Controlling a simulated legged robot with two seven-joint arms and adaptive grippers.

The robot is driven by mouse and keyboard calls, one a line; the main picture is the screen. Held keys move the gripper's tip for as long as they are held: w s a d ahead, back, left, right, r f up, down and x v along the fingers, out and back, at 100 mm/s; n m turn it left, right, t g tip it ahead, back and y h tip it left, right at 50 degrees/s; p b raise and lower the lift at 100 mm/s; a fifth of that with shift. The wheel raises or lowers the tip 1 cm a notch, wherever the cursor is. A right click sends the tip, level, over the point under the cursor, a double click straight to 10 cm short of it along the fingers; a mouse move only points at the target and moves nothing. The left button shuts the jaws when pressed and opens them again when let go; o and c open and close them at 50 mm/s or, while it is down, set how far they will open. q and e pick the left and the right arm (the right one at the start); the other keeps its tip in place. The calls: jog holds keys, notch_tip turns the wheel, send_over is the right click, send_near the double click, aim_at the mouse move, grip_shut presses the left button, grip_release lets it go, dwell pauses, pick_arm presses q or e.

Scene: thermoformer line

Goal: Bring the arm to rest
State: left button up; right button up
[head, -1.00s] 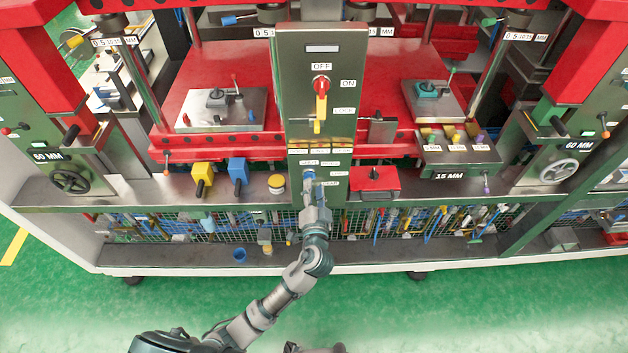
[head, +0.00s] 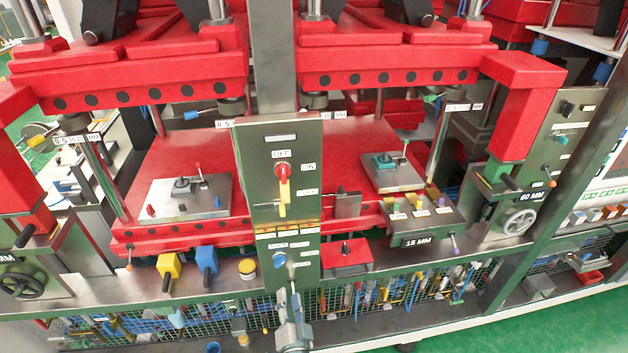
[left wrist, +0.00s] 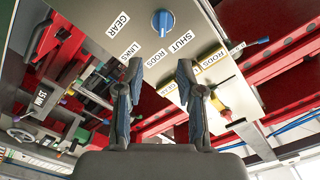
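My left gripper (head: 288,292) is in front of the lower part of the grey control panel (head: 258,205) in the head view. It is just below the blue knob (head: 279,260) and apart from it. In the left wrist view its two fingers stand apart with nothing between them (left wrist: 158,75). The blue knob shows there beyond the fingertips (left wrist: 162,22), among the labels GEAR, LINKS, SHUT and RODS. My right gripper is in neither view.
The panel carries a red switch (head: 283,171) with a yellow handle. A yellow block (head: 169,266), a blue block (head: 207,260) and a red box (head: 346,257) sit along the ledge. Tools hang on mesh below. Green floor is clear at lower right.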

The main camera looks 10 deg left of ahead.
pick_arm(q)
jog(key=s+a+f+n+g, duration=0.1)
jog(key=s+a+f+g, duration=0.15)
jog(key=f, duration=0.25)
jog(key=s+a+f+n+g+h, duration=0.1)
jog(key=s+a+f+g, duration=0.1)
jog(key=a+f, duration=0.15)
jog(key=s+a+f+n+g, duration=0.1)
jog(key=s+a+f+g, duration=0.15)
jog(key=f, duration=0.35)
jog(key=s+a+f+g+h, duration=0.1)
jog(key=s+f+g+h, duration=0.2)
jog(key=s, duration=0.4)
jog(key=s+f+g+h, duration=0.1)
jog(key=s+f+g, duration=0.35)
jog(key=s, duration=0.25)
jog(key=s+f, duration=0.2)
jog(key=f, duration=1.2)
jog(key=s+f, duration=0.2)
jog(key=f, duration=1.1)
jog(key=s+a+f+g+b, duration=0.1)
jog(key=s+a+f+g, duration=0.1)
jog(key=s+f, duration=1.4)
jog(key=shift+s+a+f, duration=0.3)
jog(key=shift+s+a, duration=0.1)
jog(key=shift+a, duration=0.2)
